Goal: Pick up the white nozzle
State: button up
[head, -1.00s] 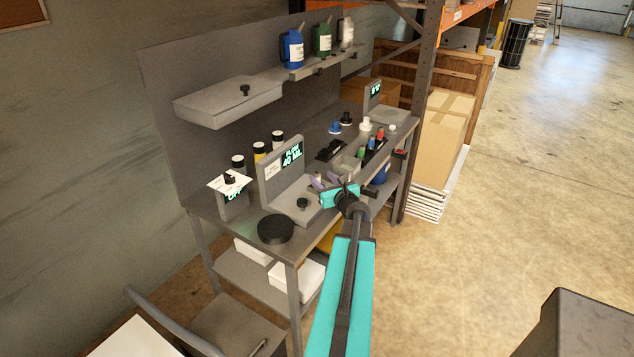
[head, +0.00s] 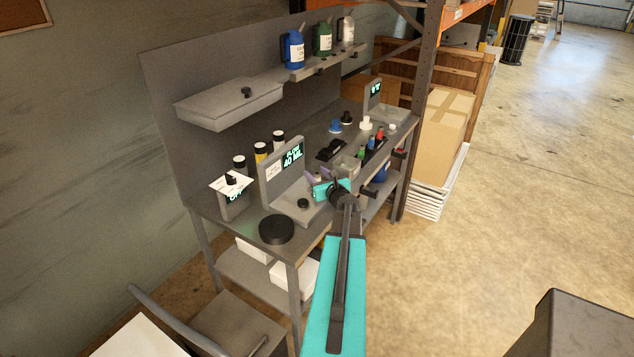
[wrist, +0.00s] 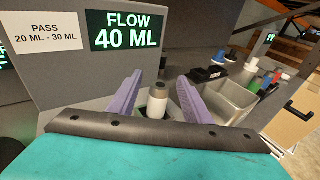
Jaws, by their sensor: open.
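My gripper (wrist: 158,98) has two purple fingers, spread apart, in front of the flow station (wrist: 85,85). A white, upright cylindrical piece (wrist: 157,105) with a pale tan top shows between the fingers in the wrist view. It seems free of both; its lower end is hidden behind my gripper's body. A white nozzle-like piece (head: 365,124) stands farther back on the bench, beside a blue one (head: 335,127) and a black one (head: 346,117). I cannot tell which white piece is the task's nozzle. In the head view my gripper (head: 318,181) is small beside the station.
The station's upright FLOW 40 ML panel (head: 283,169) stands close left of my gripper. A grey bin (wrist: 231,101) and several coloured bottles (wrist: 265,80) stand to the right. A black round disc (head: 276,229) lies at the bench's near end. A shelf (head: 229,104) overhangs the back.

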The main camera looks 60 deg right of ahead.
aim_at(317, 173)
jog(key=shift+c, duration=0.3)
grip_shut()
jog(key=shift+r, duration=0.15)
jog(key=shift+r+b, duration=0.4)
jog(key=shift+r, duration=0.3)
jog(key=shift+r+b, duration=0.3)
jog(key=shift+r, duration=0.6)
jog(key=s+d+b+v, duration=0.1)
jog(key=b+v, duration=0.1)
jog(key=v, duration=1.1)
jog(key=shift+s+d+f, duration=0.25)
jog(key=shift+s+f, duration=0.05)
jog(key=shift+s, duration=0.05)
jog(key=p, duration=0.2)
jog(key=shift+s+a+r+p, duration=0.1)
jog(key=shift+s+a+p, duration=0.05)
jog(key=shift+s+p, duration=0.2)
